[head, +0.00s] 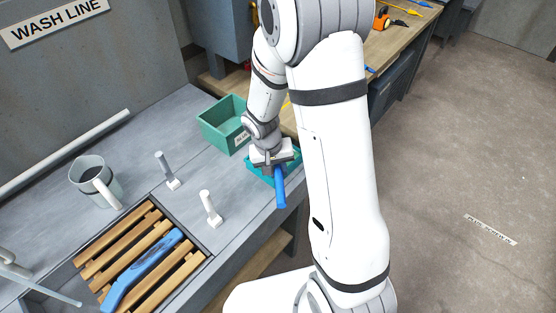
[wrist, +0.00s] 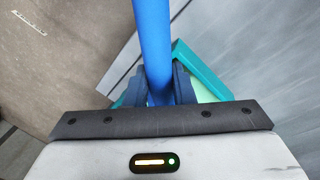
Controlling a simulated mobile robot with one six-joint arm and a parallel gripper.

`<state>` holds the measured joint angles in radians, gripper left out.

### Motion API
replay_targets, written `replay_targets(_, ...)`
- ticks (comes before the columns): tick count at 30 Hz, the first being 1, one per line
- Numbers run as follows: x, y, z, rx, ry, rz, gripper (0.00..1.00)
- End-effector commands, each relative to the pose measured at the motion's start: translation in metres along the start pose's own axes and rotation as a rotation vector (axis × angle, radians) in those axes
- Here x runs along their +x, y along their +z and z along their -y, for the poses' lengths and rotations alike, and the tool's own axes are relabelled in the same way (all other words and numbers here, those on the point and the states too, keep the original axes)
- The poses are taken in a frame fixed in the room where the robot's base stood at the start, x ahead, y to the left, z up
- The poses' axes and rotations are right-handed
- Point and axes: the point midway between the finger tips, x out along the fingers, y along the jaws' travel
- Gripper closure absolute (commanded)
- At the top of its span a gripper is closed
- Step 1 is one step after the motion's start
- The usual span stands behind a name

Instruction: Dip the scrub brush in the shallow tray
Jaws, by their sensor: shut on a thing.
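My gripper (head: 271,168) is shut on the blue handle of the scrub brush (head: 280,190), which slants down toward the front edge of the counter. The handle (wrist: 152,40) also runs between the two dark fingers (wrist: 160,85) in the wrist view. The brush head is hidden behind the gripper, so I cannot tell whether it touches anything. The shallow tray (head: 292,163) is teal and sits under my gripper, mostly covered by it. In the wrist view, the tray's rim (wrist: 203,68) and pale green inside show behind the fingers.
A green bin (head: 219,127) stands just behind the tray. A wooden slatted rack (head: 186,268) holds another blue handled tool (head: 140,271). Bare counter (head: 222,175) lies between pegs and tray.

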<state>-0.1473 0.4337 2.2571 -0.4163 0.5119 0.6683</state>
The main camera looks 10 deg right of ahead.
Motion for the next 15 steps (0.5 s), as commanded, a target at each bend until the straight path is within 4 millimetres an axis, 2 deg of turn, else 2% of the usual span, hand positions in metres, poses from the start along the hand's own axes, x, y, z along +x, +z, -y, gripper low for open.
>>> replay_targets(1,0.014,0.011,0.003,-0.002,0.003,0.026,1.0)
replay_targets(10,0.011,0.012,0.005,-0.001,0.002,0.026,1.0)
replay_targets(15,-0.003,0.012,0.002,-0.001,0.002,0.025,1.0)
